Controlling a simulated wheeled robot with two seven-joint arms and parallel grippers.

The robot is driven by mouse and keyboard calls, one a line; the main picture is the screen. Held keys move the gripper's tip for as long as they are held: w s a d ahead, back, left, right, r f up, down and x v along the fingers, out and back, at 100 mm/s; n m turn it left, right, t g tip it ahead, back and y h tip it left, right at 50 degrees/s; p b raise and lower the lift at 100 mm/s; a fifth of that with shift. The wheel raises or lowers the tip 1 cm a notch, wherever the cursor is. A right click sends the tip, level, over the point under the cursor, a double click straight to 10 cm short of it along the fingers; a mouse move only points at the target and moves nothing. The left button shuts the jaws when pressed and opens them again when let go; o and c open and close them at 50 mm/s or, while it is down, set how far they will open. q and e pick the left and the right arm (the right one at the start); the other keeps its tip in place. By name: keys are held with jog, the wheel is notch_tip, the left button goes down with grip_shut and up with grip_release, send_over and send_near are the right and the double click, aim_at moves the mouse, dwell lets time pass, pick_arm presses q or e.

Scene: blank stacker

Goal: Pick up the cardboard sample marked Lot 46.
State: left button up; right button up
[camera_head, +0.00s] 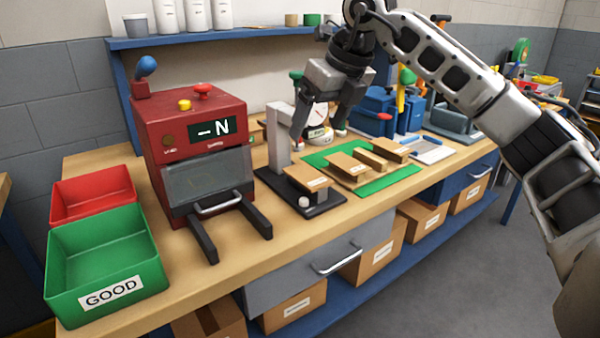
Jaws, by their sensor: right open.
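Several small brown cardboard samples show in the head view; their labels are too small to read, so I cannot tell which is Lot 46. One sample (306,179) is on a black-based stand (318,208) with a grey post. Others, a front-left sample (347,163), a middle sample (371,158) and a back-right sample (390,149), are on a green mat (372,188). My right gripper (319,125) is open, fingers down, above the bench near the grey post and in front of a round dial (317,117). It is empty and apart from the samples. My left gripper is not in view.
A red machine (160,130) with two front prongs stands left of the stand. A green bin (105,258) marked GOOD and a red bin (92,195) are at the bench's left end. Blue equipment (377,103) stands behind the mat. Cardboard boxes (373,250) fill the lower shelf.

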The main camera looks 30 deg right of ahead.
jog(key=d+r+h, duration=0.1)
jog(key=d, duration=0.2)
jog(key=m, duration=0.1)
send_near(307, 175)
jog(key=shift+w+d+f, duration=0.1)
jog(key=shift+f, duration=0.4)
jog(key=shift+w+d+f, duration=0.1)
jog(key=shift+f, duration=0.4)
jog(key=shift+w+a+x, duration=0.1)
jog(key=shift+w+x, duration=0.05)
jog(key=shift+x, duration=1.2)
jog(key=shift+w+a+x, duration=0.1)
jog(key=shift+x, duration=1.25)
jog(key=shift+r, duration=0.15)
jog(key=c, duration=1.1)
jog(key=shift+r, duration=0.1)
